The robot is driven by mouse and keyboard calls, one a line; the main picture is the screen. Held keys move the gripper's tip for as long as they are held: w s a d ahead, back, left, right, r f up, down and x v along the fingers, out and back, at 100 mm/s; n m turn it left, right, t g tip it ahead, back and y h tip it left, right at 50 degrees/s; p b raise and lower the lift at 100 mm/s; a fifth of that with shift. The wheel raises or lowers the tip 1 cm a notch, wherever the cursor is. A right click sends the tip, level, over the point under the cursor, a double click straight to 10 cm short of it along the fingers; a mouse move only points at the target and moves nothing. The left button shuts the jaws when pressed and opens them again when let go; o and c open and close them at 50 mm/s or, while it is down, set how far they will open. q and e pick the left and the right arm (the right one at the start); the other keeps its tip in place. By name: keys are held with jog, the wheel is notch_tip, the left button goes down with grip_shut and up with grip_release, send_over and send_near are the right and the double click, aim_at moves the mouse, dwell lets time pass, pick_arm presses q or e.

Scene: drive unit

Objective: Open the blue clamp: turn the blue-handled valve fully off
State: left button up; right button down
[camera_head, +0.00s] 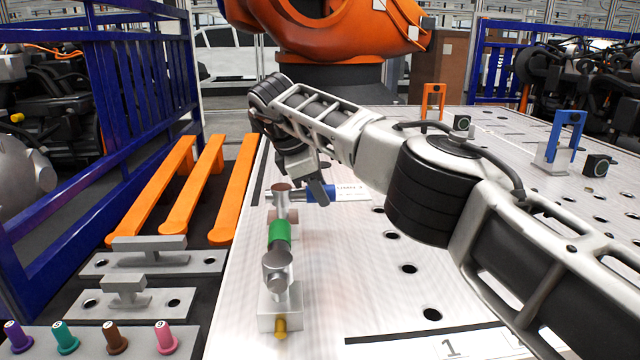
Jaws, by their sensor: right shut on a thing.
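A metal valve fitting (281,205) stands on the left edge of the perforated table. Its blue handle (308,195) points to the right, towards a small white label. My right gripper (318,190) reaches down from my right arm and is shut on the blue handle; its fingers hide part of it. A blue clamp-like bracket (568,122) stands upright on a light block at the table's right side. My left gripper is not in view.
A green-banded pipe fitting (279,235) with a brass tip stands just in front of the valve. An orange bracket (432,98) stands at the back. The table's front middle is clear.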

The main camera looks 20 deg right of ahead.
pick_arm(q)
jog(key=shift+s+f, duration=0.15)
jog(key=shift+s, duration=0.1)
pick_arm(e)
jog(key=shift+s+m, duration=0.1)
jog(key=shift+m, duration=0.2)
jog(key=c, duration=1.1)
grip_release()
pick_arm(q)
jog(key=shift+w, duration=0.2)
